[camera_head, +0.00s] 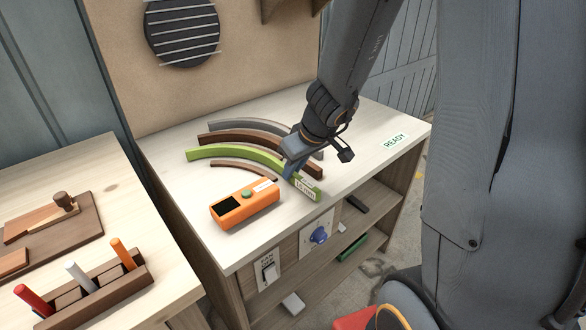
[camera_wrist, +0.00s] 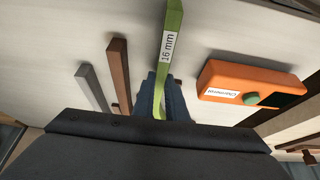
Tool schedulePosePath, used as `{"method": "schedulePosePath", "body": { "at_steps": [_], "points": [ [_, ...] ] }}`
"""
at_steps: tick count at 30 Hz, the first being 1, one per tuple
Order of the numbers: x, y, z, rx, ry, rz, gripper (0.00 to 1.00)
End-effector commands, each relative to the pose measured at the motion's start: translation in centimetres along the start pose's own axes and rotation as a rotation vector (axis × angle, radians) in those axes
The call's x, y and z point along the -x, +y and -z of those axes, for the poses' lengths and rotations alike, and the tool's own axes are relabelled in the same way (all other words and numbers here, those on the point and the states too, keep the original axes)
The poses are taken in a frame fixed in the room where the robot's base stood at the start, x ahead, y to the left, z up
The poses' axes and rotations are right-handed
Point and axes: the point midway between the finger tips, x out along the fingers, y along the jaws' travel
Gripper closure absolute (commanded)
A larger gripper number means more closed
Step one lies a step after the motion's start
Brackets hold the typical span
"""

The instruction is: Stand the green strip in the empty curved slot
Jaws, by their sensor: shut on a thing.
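The green strip (camera_head: 237,154) is a curved bar with a white "16 mm" label at its right end. It stands on edge at the worktop, between brown curved strips. My gripper (camera_head: 291,174) is shut on it near the labelled end. In the wrist view the green strip (camera_wrist: 172,48) runs between my two blue-grey fingers (camera_wrist: 164,108). I cannot tell whether its lower edge touches the worktop or hangs just above it. Behind it are a brown strip (camera_head: 231,138) and a grey strip (camera_head: 238,125). A thinner brown strip (camera_head: 233,164) curves in front. The empty slot is not distinguishable.
An orange device (camera_head: 243,210) with a green button lies close in front of the strip. A "READY" label (camera_head: 395,141) marks the right of the worktop. A lower bench at left holds a wooden rack (camera_head: 97,292) with coloured pegs. The worktop's front-left area is clear.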

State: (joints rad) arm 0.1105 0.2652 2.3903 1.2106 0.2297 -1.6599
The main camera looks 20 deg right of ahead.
Motion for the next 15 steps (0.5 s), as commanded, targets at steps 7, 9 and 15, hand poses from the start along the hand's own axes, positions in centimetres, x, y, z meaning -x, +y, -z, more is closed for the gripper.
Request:
{"method": "schedulePosePath", "body": {
  "at_steps": [7, 9, 15],
  "points": [
    [-0.19, 0.00, -0.06, 0.001, 0.000, 0.000, 1.00],
    [-0.24, 0.00, -0.09, 0.001, 0.000, 0.000, 1.00],
    [-0.35, 0.00, -0.15, 0.001, 0.000, 0.000, 0.86]
  ]
}}
